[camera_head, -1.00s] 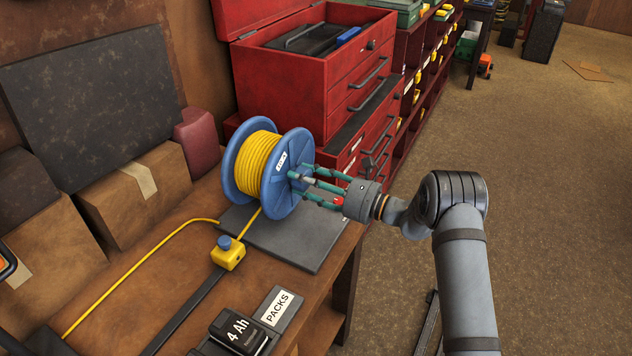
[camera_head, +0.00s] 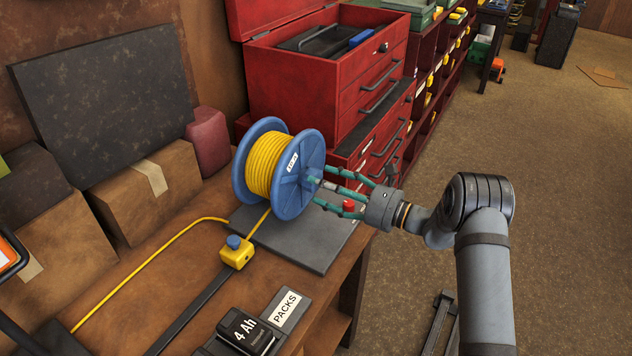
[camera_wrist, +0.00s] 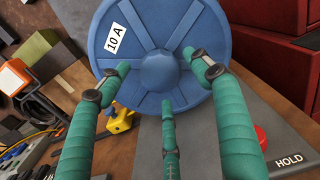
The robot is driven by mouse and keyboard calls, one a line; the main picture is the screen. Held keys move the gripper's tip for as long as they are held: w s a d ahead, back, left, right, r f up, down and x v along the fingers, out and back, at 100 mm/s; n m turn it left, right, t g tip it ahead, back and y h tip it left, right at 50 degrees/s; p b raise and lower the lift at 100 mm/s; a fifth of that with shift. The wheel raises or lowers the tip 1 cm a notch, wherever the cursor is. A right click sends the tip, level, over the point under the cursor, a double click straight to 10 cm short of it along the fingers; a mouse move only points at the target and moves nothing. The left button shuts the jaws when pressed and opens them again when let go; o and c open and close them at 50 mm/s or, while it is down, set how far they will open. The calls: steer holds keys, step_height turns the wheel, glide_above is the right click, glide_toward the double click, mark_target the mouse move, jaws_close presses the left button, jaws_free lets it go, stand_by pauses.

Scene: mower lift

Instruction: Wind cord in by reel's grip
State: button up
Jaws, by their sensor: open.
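The blue reel (camera_head: 300,192), wound with yellow cord (camera_head: 266,165), stands upright on a grey plate (camera_head: 310,245). Its outer face, with a "10 A" label and a round middle hub, fills the upper wrist view (camera_wrist: 160,70). I cannot make out a separate grip on it. The cord runs down through a yellow block with a blue knob (camera_head: 237,252), then left along the bench. My gripper (camera_head: 325,185) is open, its three teal fingers pointing at the reel's outer face. In the wrist view the fingertips (camera_wrist: 158,76) spread around the hub; contact cannot be told.
A red button (camera_wrist: 261,138) beside a "HOLD" label is right of the fingers. A red tool chest (camera_head: 335,90) stands behind the reel. Cardboard boxes (camera_head: 150,195) and a dark panel (camera_head: 110,95) line the back. A battery pack (camera_head: 245,332) lies in front. Open floor lies right.

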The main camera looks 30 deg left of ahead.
steer(key=d, duration=0.9)
steer(key=shift+s, duration=0.25)
